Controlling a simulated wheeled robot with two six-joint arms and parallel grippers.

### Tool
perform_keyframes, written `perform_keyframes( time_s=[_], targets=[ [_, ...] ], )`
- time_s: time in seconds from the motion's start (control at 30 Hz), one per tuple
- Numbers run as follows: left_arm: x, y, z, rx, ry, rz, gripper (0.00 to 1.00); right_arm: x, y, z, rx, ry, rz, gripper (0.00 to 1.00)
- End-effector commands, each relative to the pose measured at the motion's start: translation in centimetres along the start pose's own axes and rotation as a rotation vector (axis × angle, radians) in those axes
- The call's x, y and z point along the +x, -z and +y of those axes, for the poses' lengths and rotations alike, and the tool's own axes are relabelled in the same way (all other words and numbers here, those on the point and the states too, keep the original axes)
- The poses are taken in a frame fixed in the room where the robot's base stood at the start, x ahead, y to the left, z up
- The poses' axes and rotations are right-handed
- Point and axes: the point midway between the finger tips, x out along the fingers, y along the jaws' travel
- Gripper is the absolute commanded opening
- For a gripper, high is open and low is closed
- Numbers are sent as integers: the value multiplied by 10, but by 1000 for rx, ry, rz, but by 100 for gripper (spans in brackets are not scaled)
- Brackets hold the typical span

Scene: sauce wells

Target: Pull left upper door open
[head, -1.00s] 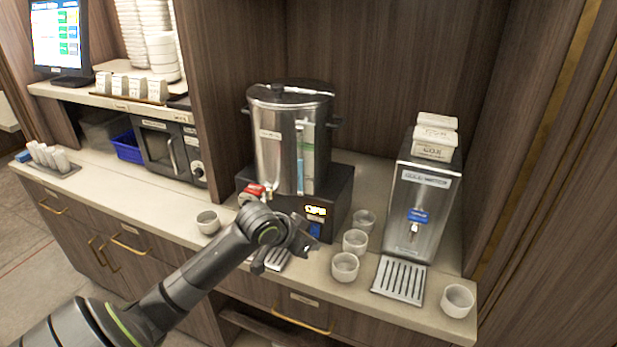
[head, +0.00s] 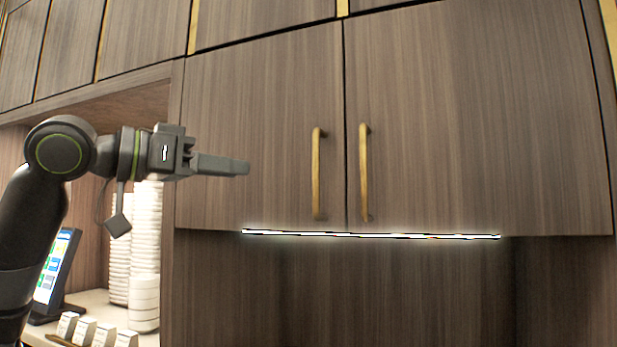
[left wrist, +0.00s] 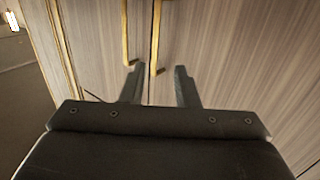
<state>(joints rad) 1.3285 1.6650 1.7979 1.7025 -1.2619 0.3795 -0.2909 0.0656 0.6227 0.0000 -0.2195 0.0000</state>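The left upper door (head: 265,120) is a brown wood-grain cabinet door and is shut. Its upright gold bar handle (head: 317,175) sits near its right edge. My left gripper (head: 235,167) is in front of the left part of this door, to the left of the handle, pointing right, and holds nothing. In the left wrist view its two fingers (left wrist: 160,85) are spread apart, with two gold handles above and near their tips. They do not appear to grip either one. My right gripper is out of view.
The right upper door (head: 470,120) is shut, with its own gold handle (head: 364,172) close beside the left one. A light strip (head: 370,235) glows under the doors. Stacked white bowls (head: 145,290) and a screen (head: 55,268) stand at lower left.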

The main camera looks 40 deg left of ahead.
Motion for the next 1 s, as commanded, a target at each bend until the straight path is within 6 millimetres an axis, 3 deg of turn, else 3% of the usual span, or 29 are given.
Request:
perform_keyframes(
  time_s=[0.1,0.23,0.7,1.0],
  targets=[
    [-18,15,5,-9,-9,36,28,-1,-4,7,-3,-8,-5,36],
    [-12,20,7,-12,-15,41,28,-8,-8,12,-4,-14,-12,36],
    [76,25,8,-13,-17,38,28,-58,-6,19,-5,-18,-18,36],
    [122,26,9,-13,-17,40,28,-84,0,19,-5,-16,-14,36]
  ],
)
